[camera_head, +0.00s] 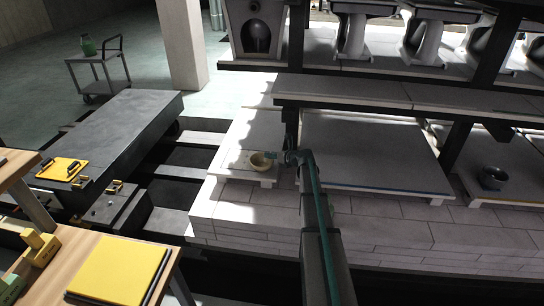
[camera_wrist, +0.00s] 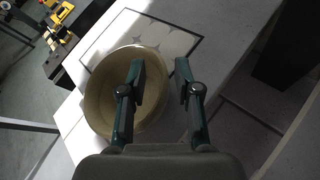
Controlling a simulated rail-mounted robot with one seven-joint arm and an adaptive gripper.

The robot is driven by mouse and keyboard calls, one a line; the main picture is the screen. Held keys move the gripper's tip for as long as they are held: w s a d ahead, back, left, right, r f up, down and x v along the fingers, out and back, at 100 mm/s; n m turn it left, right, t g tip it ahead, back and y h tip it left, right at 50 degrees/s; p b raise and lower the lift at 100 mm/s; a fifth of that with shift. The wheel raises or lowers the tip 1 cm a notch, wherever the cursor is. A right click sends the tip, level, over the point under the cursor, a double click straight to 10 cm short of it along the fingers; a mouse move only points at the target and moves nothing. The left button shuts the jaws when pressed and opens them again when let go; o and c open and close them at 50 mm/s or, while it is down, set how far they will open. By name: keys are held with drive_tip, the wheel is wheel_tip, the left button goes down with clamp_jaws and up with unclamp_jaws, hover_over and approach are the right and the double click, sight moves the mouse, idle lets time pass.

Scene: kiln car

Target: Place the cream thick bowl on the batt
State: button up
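The cream thick bowl (camera_head: 262,163) is upright over the right part of a small pale batt (camera_head: 238,176) on the kiln car. In the wrist view the bowl (camera_wrist: 98,100) covers part of a dark-outlined, star-patterned square (camera_wrist: 172,39) on the batt. My gripper (camera_head: 287,158) is at the bowl's right side. In the wrist view my gripper (camera_wrist: 160,66) has its fingers apart, the left one over the bowl's inside and the right one outside the rim. A gap shows between the fingers. The bowl's underside is hidden.
A larger pale slab (camera_head: 370,155) lies right of the batt, under a shelf (camera_head: 400,95) on dark posts. A dark bowl (camera_head: 493,177) stands farther right. Yellow items and a wooden table (camera_head: 85,250) are at lower left. A dark post (camera_wrist: 285,45) stands close in the wrist view.

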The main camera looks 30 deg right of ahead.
drive_tip(key=shift+r, duration=0.15)
drive_tip(key=b+v, duration=0.1)
drive_tip(key=v, duration=1.1)
drive_tip(key=shift+b, duration=0.3)
